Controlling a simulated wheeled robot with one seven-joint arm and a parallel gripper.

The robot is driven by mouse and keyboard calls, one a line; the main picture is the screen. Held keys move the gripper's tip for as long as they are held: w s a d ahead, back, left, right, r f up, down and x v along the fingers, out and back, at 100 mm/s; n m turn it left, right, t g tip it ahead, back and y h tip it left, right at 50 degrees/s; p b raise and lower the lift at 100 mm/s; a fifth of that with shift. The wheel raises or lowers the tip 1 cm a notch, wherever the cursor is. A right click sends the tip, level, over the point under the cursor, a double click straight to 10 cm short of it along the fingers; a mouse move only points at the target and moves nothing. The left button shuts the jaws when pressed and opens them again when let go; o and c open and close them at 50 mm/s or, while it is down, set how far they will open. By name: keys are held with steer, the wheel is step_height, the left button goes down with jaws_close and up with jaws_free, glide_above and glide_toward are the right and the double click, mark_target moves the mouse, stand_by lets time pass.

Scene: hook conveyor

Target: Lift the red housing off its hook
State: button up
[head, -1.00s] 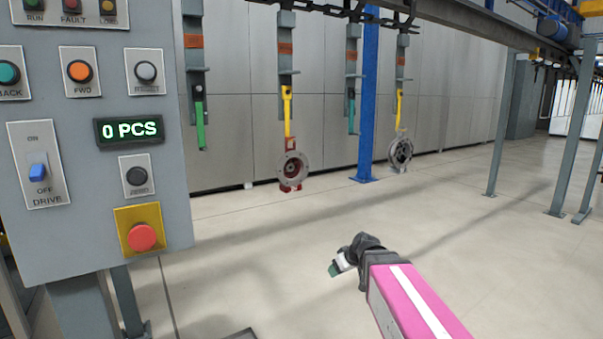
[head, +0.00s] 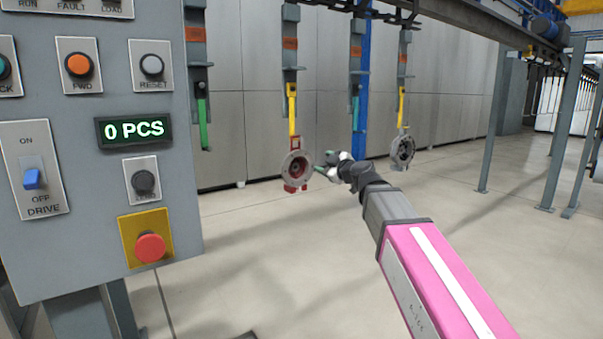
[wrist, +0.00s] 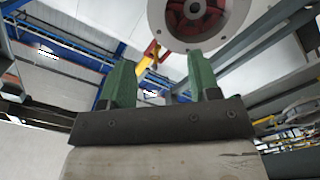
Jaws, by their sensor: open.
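The red housing (head: 296,170), with a grey round flange on its front, hangs from a yellow hook (head: 292,108) on the overhead conveyor. My gripper (head: 322,167) is open and empty, just right of the housing in the head view; I cannot tell the depth gap there. In the wrist view the green fingers of my gripper (wrist: 160,85) point up. The housing's round flange (wrist: 172,30) and red inside show beyond and above the fingertips, apart from them. The yellow hook (wrist: 150,57) shows behind, partly hidden by the fingers and flange.
A grey housing (head: 402,150) hangs on another yellow hook to the right. A control panel (head: 88,229) stands close on the left, reading 0 PCS. A blue post (head: 362,120) stands behind the hooks. The floor below is clear.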

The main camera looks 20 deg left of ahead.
mark_target(308, 157)
steer(key=x, duration=1)
steer(key=shift+w+a+f, duration=0.1)
steer(key=shift+w+a, duration=0.1)
steer(key=shift+w, duration=0.05)
steer(key=c, duration=1)
